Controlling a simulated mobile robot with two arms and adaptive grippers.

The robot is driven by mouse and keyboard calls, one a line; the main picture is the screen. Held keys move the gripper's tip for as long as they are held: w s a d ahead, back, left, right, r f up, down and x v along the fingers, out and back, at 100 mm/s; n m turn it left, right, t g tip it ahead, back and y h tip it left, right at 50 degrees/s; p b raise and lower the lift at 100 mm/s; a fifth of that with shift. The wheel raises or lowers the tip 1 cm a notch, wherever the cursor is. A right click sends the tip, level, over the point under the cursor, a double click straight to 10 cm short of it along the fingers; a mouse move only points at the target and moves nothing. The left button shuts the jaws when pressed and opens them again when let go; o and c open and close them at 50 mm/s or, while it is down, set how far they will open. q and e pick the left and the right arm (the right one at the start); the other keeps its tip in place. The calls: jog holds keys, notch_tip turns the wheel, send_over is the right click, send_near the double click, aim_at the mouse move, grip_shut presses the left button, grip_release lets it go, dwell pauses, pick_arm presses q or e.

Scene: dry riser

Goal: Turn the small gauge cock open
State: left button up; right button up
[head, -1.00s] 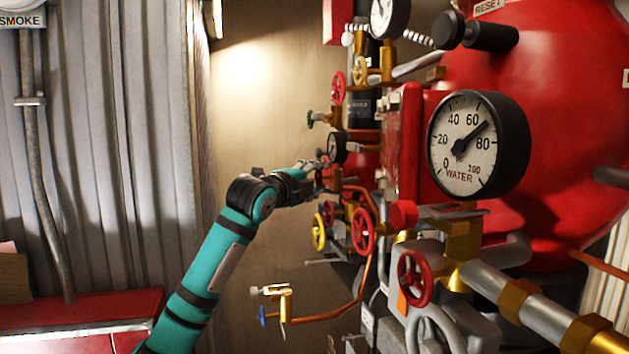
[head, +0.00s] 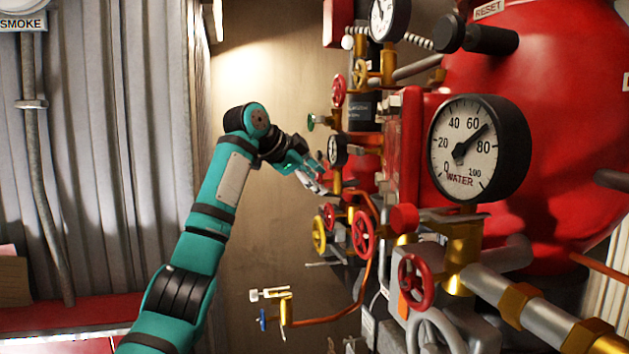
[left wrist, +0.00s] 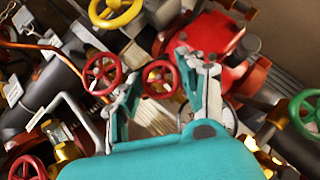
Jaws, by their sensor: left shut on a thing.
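The small gauge (head: 337,150) has a black rim and a white face and stands by the red pipework, left of the big gauge. The small gauge cock (head: 336,180) is the brass fitting just below it. My left gripper (head: 327,191) reaches it from the left, with its fingertips at the fitting, shut on the cock. The gripped part is hidden by the fingers. In the left wrist view my left gripper (left wrist: 165,68) spans the lower middle, and a gauge face (left wrist: 222,121) shows partly behind the right finger. My right gripper is not in view.
Red handwheels (head: 363,232) and a yellow handwheel (head: 319,233) sit close below the gripper. A green handwheel (head: 311,121) is just above. A brass fitting with a blue lever (head: 263,319) juts out lower left. The wall space left of the pipework is clear.

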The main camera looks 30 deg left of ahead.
pick_arm(q)
jog(key=shift+w+n+g+h, duration=0.1)
jog(key=shift+n+g+h, duration=0.6)
jog(key=shift+g+h, duration=0.3)
jog(key=shift+f+n+g+h, duration=0.1)
jog(key=shift+n+g+h, duration=0.2)
jog(key=shift+g+h, duration=0.1)
jog(key=o, duration=1.2)
jog(key=shift+w, duration=0.15)
jog(key=shift+t+y, duration=0.3)
